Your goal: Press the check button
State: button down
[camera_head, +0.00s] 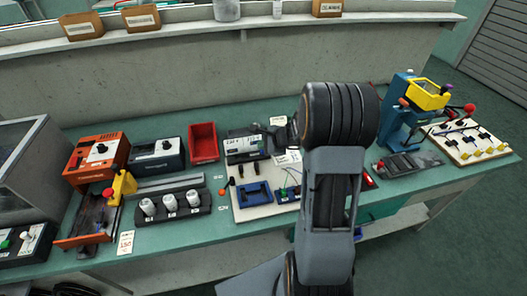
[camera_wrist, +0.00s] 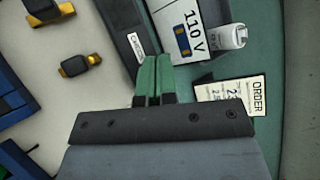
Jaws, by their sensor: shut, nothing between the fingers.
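My gripper (camera_wrist: 155,75) shows in the wrist view with its two green fingers shut together and nothing between them. The fingertips are at the lower edge of a dark device (camera_wrist: 125,20), close to a white label (camera_wrist: 135,43) that seems to read "CHECK". I cannot tell whether they touch the device. The check button itself is not clear in either view; the fingers may cover it. In the head view the test device (camera_head: 243,144) stands at the back of a pale board (camera_head: 245,213), and my arm hides the area to its right.
Black-and-brass parts (camera_wrist: 78,66) are at left.

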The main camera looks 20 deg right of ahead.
jog(key=shift+f+b, duration=0.45)
jog(key=shift+b, duration=0.1)
dwell(0.4)
jog(key=shift+r, duration=0.1)
dwell(0.4)
jog(key=shift+r+p, duration=0.6)
jog(key=shift+r, duration=0.2)
jog(key=shift+r+p, duration=1.95)
jog(key=shift+r, duration=0.6)
jog(key=shift+f, duration=0.1)
